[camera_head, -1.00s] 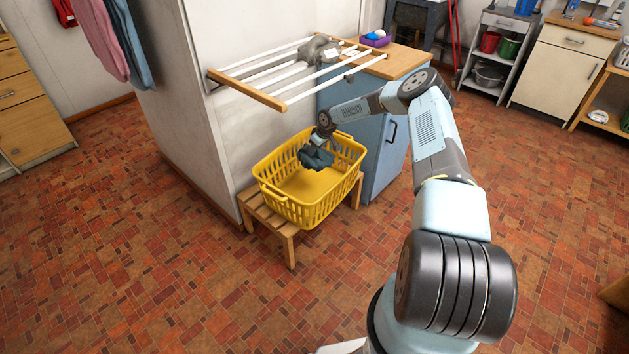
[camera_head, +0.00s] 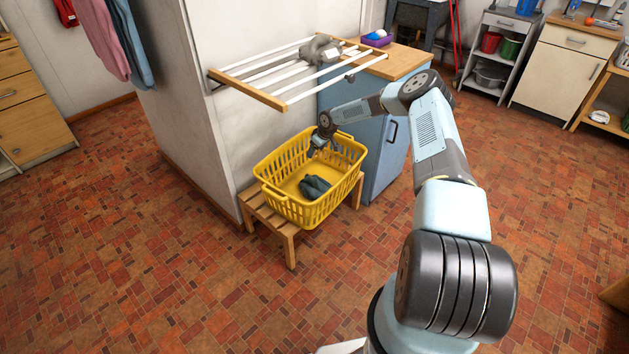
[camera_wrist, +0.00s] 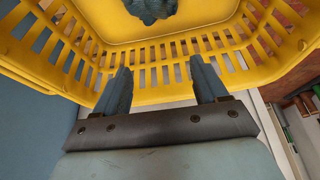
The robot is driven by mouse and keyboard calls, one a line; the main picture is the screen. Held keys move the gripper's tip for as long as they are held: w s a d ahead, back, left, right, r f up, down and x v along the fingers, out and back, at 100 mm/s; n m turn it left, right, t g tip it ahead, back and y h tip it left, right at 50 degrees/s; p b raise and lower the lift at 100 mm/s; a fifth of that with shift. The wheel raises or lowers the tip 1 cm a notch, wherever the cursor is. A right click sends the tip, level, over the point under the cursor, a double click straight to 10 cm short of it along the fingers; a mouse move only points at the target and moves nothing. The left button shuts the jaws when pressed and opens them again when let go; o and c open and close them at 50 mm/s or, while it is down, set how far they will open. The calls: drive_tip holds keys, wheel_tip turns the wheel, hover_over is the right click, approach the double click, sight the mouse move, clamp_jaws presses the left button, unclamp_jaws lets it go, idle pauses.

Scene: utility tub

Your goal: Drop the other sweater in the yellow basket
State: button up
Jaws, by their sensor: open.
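The yellow basket (camera_head: 312,211) stands on a low wooden stool below the drying rack. A dark blue-green sweater (camera_head: 314,187) lies bunched on the basket's floor. It also shows at the top of the wrist view (camera_wrist: 151,9). My gripper (camera_head: 317,150) is at the basket's back rim, above the sweater and apart from it. In the wrist view its two fingers (camera_wrist: 158,82) are spread with nothing between them. A grey bunched garment (camera_head: 318,48) lies on the rack's bars, above and behind my gripper.
The white-barred drying rack (camera_head: 249,94) juts from the wall above the basket. The wooden stool (camera_head: 290,246) carries the basket. Pink and blue clothes hang at upper left. The tiled floor in front is clear.

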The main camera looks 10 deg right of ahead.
drive_tip(key=v, duration=0.7)
drive_tip(key=shift+r, duration=0.15)
drive_tip(key=shift+d, duration=0.1)
idle(0.3)
